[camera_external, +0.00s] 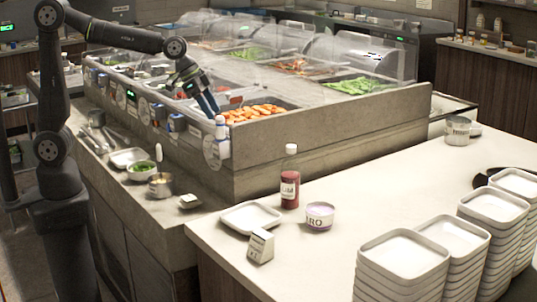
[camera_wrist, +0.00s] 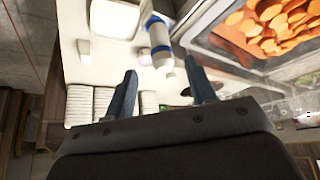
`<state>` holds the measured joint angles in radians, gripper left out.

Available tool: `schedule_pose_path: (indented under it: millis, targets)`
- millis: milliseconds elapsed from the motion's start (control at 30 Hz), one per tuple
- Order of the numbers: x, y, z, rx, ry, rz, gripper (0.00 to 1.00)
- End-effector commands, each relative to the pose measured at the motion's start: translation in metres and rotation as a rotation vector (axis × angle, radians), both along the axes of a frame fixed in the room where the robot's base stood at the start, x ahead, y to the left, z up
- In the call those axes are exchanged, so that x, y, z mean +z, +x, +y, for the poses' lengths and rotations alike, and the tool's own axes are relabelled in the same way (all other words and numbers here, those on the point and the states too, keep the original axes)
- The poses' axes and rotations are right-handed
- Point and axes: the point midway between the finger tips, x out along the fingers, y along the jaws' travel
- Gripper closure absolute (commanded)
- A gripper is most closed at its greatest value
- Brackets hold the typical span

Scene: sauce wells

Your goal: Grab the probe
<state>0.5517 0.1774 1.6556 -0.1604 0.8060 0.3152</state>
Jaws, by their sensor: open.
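A white, upright cylinder with blue bands, which looks like the probe (camera_external: 221,137), stands at the front corner of the food counter in the external view. In the wrist view the probe (camera_wrist: 159,36) shows beyond the fingertips, its white end near the gap between them. My gripper (camera_external: 208,104) is open and empty, its blue fingers pointing down just above and left of the probe. In the wrist view my gripper (camera_wrist: 161,75) has both fingers spread. The probe is apart from the fingers as far as I can see.
A pan of orange food (camera_external: 254,113) lies right beside the gripper, inside the counter rim. Clear sneeze guards (camera_external: 377,57) rise behind. A red sauce bottle (camera_external: 290,186), a white tray (camera_external: 250,218) and stacked white dishes (camera_external: 402,252) stand on the front worktop. Room above the worktop is free.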

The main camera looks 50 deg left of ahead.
Motion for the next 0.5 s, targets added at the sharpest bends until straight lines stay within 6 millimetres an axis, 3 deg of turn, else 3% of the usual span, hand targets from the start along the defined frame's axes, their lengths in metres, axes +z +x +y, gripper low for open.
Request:
schedule_pose_path:
  millis: [500]
  targets:
    - [-0.044, 0.022, -0.018, 0.0, 0.001, 0.001, 0.49]
